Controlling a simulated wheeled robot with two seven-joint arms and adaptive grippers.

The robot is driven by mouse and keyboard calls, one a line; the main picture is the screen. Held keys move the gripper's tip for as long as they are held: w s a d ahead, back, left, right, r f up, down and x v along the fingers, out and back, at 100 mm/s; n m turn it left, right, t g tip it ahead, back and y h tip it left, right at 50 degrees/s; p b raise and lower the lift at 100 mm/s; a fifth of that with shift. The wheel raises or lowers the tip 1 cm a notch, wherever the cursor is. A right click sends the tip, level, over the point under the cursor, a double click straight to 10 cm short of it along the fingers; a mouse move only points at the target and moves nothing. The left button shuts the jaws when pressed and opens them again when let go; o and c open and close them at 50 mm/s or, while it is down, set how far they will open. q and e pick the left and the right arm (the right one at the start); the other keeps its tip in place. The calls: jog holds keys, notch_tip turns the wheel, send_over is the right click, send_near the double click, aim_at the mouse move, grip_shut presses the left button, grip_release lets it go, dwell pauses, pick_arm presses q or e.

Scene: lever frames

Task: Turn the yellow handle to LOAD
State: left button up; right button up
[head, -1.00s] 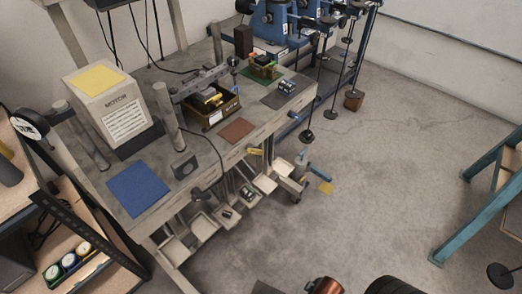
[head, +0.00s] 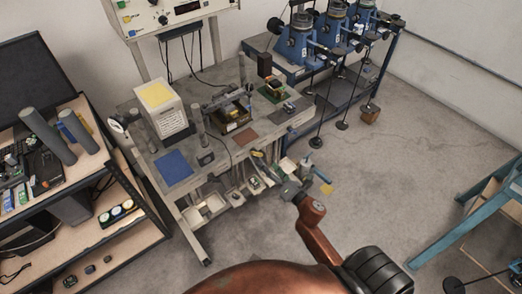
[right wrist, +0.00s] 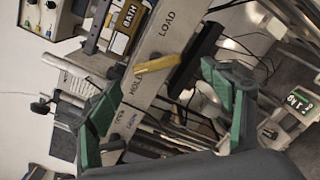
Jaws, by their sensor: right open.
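The yellow handle (right wrist: 157,65) shows in the right wrist view on the pale front beam of the bench. It lies across the beam between the word LOAD (right wrist: 167,23) and the word HOLD (right wrist: 136,84), with more blurred lettering beyond HOLD. In the head view the handle (head: 257,154) is a small yellow bar on the bench's front edge. My right gripper (right wrist: 163,108) is open and empty, its green-padded fingers apart in front of the beam; the handle appears between and beyond them, not touched. It also shows in the head view (head: 289,190). My left gripper is out of view.
Blue machines with hanging weights stand behind.

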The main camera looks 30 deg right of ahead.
aim_at(258, 155)
jog(key=shift+n, duration=0.3)
jog(key=w, duration=0.5)
jog(key=w+a, duration=0.1)
jog(key=w, duration=0.2)
jog(key=shift+r, duration=0.2)
jog(key=c, duration=1.2)
